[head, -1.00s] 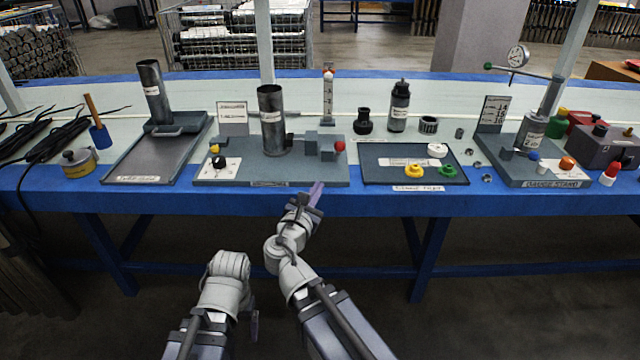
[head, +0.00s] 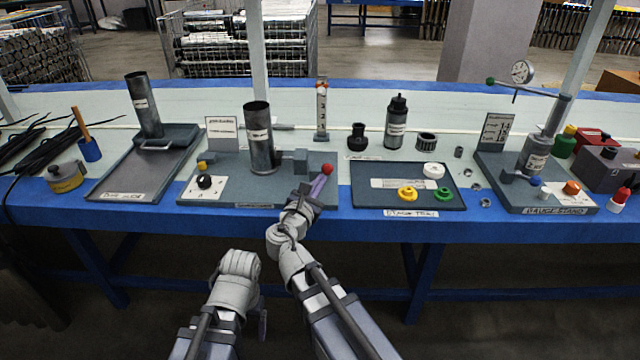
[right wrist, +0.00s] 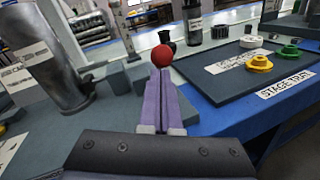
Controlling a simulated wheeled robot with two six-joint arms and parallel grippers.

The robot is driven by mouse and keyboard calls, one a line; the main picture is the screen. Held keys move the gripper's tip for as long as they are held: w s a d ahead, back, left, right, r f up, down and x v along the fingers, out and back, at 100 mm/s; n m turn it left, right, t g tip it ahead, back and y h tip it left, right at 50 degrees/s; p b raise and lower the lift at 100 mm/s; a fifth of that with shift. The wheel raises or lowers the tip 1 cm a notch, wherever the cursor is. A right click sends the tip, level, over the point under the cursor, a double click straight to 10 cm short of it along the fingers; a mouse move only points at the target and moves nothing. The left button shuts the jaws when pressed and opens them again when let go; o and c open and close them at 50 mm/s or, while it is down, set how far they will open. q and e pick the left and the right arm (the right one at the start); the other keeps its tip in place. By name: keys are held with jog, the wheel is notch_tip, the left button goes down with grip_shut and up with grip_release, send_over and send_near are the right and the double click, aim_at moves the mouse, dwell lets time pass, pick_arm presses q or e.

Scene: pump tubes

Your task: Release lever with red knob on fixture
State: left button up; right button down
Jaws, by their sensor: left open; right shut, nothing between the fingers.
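The fixture (head: 232,189) is a grey plate with a metal tube (head: 259,140) standing upright on it. The red knob (head: 327,169) is at the fixture's right side. In the right wrist view the red knob (right wrist: 162,55) shows just beyond the tips of my right gripper (right wrist: 161,80). The gripper's purple fingers are together and empty. In the head view my right gripper (head: 318,186) is just below the knob. I cannot tell whether they touch. The lever's arm is mostly hidden. My left gripper (head: 262,325) is open, low in front of the table, away from the fixture.
The stage tray (head: 372,199) with yellow, green and white rings lies to the right of the fixture. The gauge stand (head: 520,200) is further right. Another grey tray (head: 120,180) with a tube stands to the left. The floor in front of the table is clear.

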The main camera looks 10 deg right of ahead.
jog(key=w+d+r+n+g+y+p, duration=0.1)
jog(key=w+r+g+p, duration=0.3)
jog(key=p, duration=0.9)
jog(key=w+d+r+n+g+y+p, duration=0.1)
jog(key=w+d+r+g+y+p, duration=0.2)
jog(key=w+g+p, duration=0.4)
jog(key=w+r+y+p, duration=0.1)
jog(key=w+p, duration=0.1)
jog(key=p, duration=0.4)
jog(key=shift+w+r+n+g+p, duration=0.15)
jog(key=shift+w+n+g+p, duration=0.15)
jog(key=shift+p, duration=0.1)
jog(key=shift+w+r, duration=0.1)
